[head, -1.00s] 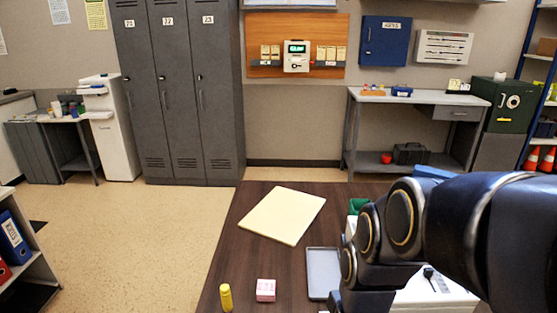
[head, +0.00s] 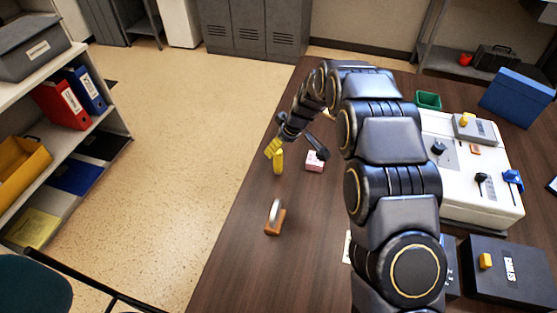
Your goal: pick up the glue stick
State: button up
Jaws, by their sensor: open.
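The glue stick, a small yellow cylinder (head: 278,163), stands upright on the dark wooden desk (head: 235,250) in the head view. My gripper (head: 296,153) reaches down over the desk from behind it. Its fingers are spread apart with nothing held between them. A dark finger shows on the right, close to the pink box, and a yellow part shows on the left, just above the glue stick. I cannot tell whether that yellow part touches the glue stick.
A wooden-based object (head: 275,220) lies nearer. A white unit (head: 485,205), a green bin (head: 428,99) and a dark box (head: 510,275) occupy the right. My arm hides part of the desk's middle.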

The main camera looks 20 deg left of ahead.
aim_at(276, 157)
jog(key=shift+x, duration=3.95)
jog(key=shift+d, duration=0.15)
jog(key=shift+c, duration=0.4)
grip_shut()
